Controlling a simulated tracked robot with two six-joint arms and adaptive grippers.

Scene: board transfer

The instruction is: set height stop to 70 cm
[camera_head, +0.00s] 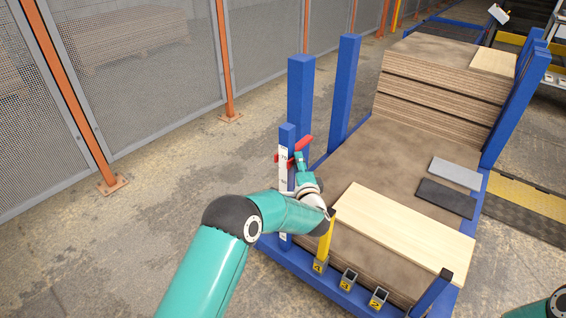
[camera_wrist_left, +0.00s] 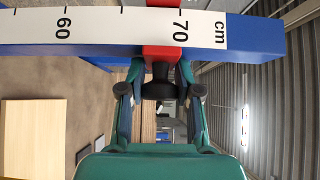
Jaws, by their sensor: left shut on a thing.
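The height stop is a red slider (camera_wrist_left: 160,35) on a blue post (camera_head: 287,135) with a white cm scale (camera_wrist_left: 95,28). In the left wrist view the slider sits beside the 70 mark, on the side toward 60, its edge close to the number. A black knob (camera_wrist_left: 158,88) projects from it. My left gripper (camera_wrist_left: 160,72) has its fingers on both sides and is shut on the height stop. In the head view my left gripper (camera_head: 300,165) is at the post's upper part, and red parts (camera_head: 304,143) show beside it. My right gripper is out of view.
A blue-framed platform holds a pale board (camera_head: 395,225) on a brown stack. Dark and light grey plates (camera_head: 446,198) lie beyond it. More stacked boards (camera_head: 440,85) stand at the back. Blue posts (camera_head: 345,90) rise near the stop. Clear floor (camera_head: 150,220) lies left, before a mesh fence.

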